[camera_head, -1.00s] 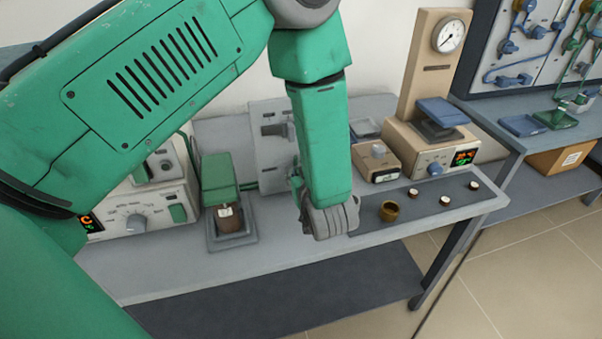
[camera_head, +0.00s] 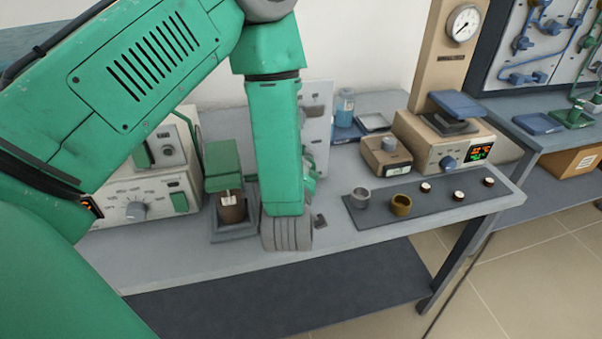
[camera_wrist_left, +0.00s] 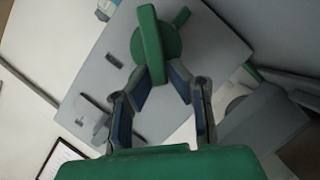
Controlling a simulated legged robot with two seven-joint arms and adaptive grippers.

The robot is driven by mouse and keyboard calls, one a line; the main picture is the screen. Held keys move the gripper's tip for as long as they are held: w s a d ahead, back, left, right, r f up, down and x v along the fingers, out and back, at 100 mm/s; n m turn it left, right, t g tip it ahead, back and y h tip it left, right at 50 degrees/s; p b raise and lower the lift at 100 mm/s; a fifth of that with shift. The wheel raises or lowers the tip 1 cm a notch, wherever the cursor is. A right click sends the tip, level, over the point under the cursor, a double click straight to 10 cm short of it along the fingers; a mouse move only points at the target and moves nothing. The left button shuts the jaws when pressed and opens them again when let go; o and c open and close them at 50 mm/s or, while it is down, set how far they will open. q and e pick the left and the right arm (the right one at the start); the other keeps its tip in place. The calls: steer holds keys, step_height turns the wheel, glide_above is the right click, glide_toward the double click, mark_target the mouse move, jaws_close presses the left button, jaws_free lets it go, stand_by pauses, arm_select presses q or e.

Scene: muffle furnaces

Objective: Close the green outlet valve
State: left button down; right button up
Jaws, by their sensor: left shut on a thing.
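The green outlet valve (camera_wrist_left: 150,38) shows in the left wrist view: a round green hub with a long bar handle, mounted on a grey panel (camera_wrist_left: 205,70). My left gripper (camera_wrist_left: 161,84) is shut on the near end of this bar, one finger on each side. In the head view the grey panel (camera_head: 318,125) stands upright behind my left forearm, which hides most of it. The valve and my left fingertips are mostly hidden there; only small green bits show beside the arm. My right gripper is in neither view.
Left of the arm are a control box with a dial (camera_head: 136,210) and a green-topped device (camera_head: 222,172). To the right, a dark mat (camera_head: 435,203) holds small cups, with a beige gauge unit (camera_head: 440,140) behind. The bench front edge is mostly clear.

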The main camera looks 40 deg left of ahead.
arm_select(q)
steer(key=n+b, duration=0.1)
steer(key=f+n+t+b, duration=0.1)
steer(key=n+t+b, duration=0.1)
steer(key=b, duration=0.1)
steer(key=shift+s+a+f+n, duration=0.2)
steer(key=shift+a+f+n, duration=0.1)
steer(key=shift+f+n+t+b, duration=0.15)
steer(key=shift+n+t+b, duration=0.15)
steer(key=shift+n+b, duration=0.45)
steer(key=shift+f+n+t+b, duration=0.15)
steer(key=shift+n+t+b, duration=0.15)
steer(key=shift+n+b, duration=0.45)
steer(key=c, duration=1.5)
jaws_free()
steer(key=shift+c, duration=0.2)
steer(key=shift+s, duration=0.1)
steer(key=shift+s+d+f, duration=0.1)
steer(key=shift+s+d, duration=0.5)
steer(key=shift+s, duration=0.1)
steer(key=v, duration=1)
steer(key=shift+s+a, duration=0.1)
steer(key=shift+a, duration=0.05)
